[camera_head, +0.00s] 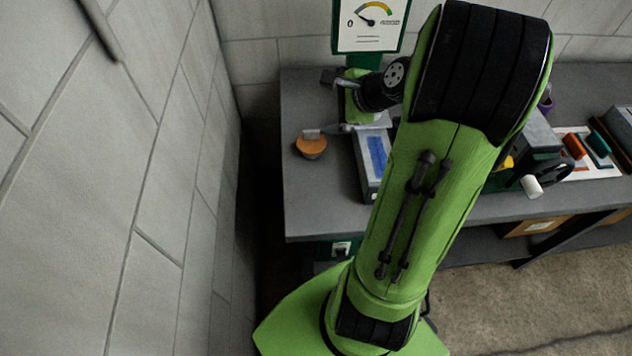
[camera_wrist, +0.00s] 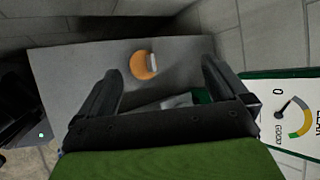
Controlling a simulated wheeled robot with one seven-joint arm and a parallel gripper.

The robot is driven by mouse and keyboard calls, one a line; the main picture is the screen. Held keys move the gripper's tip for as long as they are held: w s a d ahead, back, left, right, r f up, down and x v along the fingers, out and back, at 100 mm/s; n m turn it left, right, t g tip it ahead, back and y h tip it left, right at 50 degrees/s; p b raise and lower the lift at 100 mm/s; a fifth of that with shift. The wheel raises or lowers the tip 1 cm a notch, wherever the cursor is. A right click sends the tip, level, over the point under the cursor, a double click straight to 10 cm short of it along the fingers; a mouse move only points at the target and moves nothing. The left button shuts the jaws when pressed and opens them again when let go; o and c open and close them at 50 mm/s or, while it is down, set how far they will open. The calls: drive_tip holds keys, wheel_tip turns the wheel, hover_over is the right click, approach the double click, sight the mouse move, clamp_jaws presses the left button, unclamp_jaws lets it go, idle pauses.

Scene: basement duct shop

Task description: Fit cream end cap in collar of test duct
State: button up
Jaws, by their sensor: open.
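My gripper (camera_head: 333,103) is above the left part of the grey bench, open and empty. In the wrist view its two black fingers (camera_wrist: 163,85) stand wide apart. A round orange piece with a pale upright tab (camera_head: 311,147) sits on the bench beyond the fingertips, apart from them; it also shows in the wrist view (camera_wrist: 143,66). A short white-cream cylinder (camera_head: 531,186) shows at the bench's front edge, right of my arm; I cannot tell if it is the end cap. I cannot make out the duct collar; my arm hides the middle of the bench.
A gauge board (camera_head: 371,25) stands behind my gripper. A grey box with a blue strip (camera_head: 364,165) lies just left of my arm. Orange (camera_head: 573,146) and teal (camera_head: 598,149) pieces lie at the right. A block wall (camera_head: 130,180) bounds the left; the bench's front left corner is clear.

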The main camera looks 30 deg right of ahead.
drive_tip(key=s+a+r+n+g+h, duration=0.1)
drive_tip(key=s+a+r+n+g, duration=0.15)
drive_tip(key=s+a+n, duration=0.4)
drive_tip(key=s+a+r+n+g, duration=0.1)
drive_tip(key=s+a+r+n, duration=0.2)
drive_tip(key=a+n, duration=0.55)
drive_tip(key=s+a+n+h, duration=0.1)
drive_tip(key=s+a+n, duration=0.1)
drive_tip(key=s+n, duration=0.5)
drive_tip(key=s, duration=0.2)
drive_tip(key=shift+s+a, duration=0.25)
drive_tip(key=shift+s, duration=0.05)
drive_tip(key=shift+r, duration=0.1)
drive_tip(key=shift+s, duration=0.1)
